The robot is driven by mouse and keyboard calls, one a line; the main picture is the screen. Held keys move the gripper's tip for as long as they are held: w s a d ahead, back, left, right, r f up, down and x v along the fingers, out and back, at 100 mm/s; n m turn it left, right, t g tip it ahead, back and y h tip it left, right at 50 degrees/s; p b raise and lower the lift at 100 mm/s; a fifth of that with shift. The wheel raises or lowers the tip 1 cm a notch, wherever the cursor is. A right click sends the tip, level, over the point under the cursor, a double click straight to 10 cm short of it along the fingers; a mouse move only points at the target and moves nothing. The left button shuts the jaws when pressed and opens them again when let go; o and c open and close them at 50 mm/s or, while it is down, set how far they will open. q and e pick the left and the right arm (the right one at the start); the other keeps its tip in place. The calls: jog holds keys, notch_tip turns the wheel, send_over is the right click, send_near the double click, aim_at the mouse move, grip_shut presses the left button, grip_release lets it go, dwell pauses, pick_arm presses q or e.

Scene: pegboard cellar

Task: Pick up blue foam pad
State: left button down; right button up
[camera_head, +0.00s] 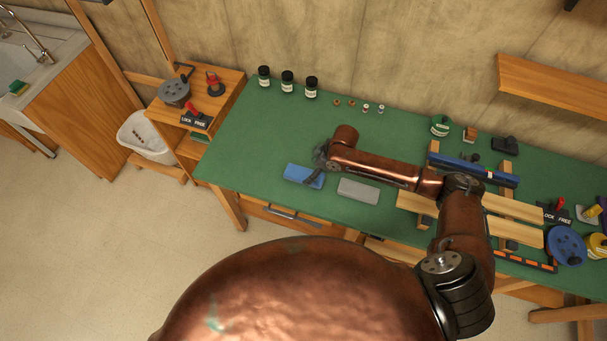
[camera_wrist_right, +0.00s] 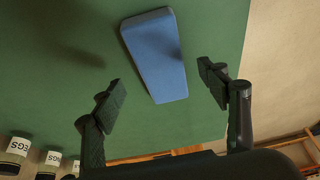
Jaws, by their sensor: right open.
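The blue foam pad (camera_head: 298,174) lies flat on the green bench top near its front edge. It also shows in the right wrist view (camera_wrist_right: 155,55), ahead of the fingers and a little beyond their tips. My right gripper (camera_head: 318,172) is over the pad's right end in the head view, and its black finger hides part of it. In the right wrist view my right gripper (camera_wrist_right: 160,92) is open, with empty space between its two fingers. My left gripper is in neither view.
A grey block (camera_head: 359,191) lies just right of the pad. Several dark jars (camera_head: 288,82) and small parts stand at the back. A blue bar on a wooden rack (camera_head: 470,168) is to the right. The bench top (camera_head: 232,150) left of the pad is clear.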

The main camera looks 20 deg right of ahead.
aim_at(307, 175)
jog(key=x, duration=0.4)
jog(key=shift+a+f, duration=0.15)
jog(key=shift+f, duration=0.15)
jog(key=c, duration=0.6)
jog(key=shift+c, duration=0.9)
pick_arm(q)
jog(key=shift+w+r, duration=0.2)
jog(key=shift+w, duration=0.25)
pick_arm(e)
jog(key=shift+c, duration=1.2)
